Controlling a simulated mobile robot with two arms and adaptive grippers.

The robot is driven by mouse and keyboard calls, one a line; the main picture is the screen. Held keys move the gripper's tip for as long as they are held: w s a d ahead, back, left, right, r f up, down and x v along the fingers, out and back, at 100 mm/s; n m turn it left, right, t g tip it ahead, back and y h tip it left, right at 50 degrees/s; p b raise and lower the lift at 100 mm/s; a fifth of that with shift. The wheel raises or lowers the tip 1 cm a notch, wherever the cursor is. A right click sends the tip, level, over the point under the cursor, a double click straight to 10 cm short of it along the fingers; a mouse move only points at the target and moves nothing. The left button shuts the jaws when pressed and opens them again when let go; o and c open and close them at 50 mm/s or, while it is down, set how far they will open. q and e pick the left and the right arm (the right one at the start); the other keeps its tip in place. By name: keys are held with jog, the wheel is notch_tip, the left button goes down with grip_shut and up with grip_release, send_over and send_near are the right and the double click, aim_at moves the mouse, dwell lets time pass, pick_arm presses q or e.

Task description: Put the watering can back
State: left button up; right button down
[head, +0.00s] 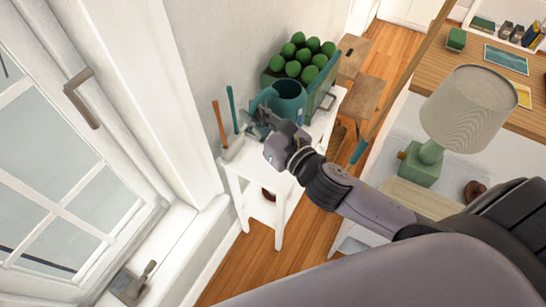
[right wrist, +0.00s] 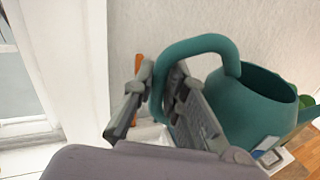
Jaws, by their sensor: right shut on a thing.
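The teal watering can (head: 288,98) shows over the top of a small white table (head: 231,164) by the wall. In the right wrist view the can's body (right wrist: 252,108) is on the right, its curved handle reaching left between my fingers. My right gripper (head: 257,124) is shut on that handle; in the right wrist view, its fingers (right wrist: 157,97) are on either side of it. I cannot tell whether the can's base touches the table, since my gripper and wrist hide part of it. My left gripper is not in view.
A planter of round green plants (head: 301,60) stands behind the can. Orange and teal tool handles (head: 232,108) stand at the table's left end. A window (head: 60,190) is on the left. A lamp (head: 467,108) and wooden desk are on the right.

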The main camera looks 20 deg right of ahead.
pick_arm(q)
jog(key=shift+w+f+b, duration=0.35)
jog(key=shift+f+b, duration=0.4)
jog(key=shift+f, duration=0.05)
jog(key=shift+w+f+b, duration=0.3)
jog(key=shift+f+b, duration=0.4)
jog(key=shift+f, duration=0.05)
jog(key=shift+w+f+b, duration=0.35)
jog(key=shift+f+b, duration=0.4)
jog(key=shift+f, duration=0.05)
pick_arm(e)
jog(key=shift+f, duration=9.4)
jog(key=shift+f, duration=0.2)
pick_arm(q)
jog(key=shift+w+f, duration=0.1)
pick_arm(e)
jog(key=c, duration=1.6)
grip_release()
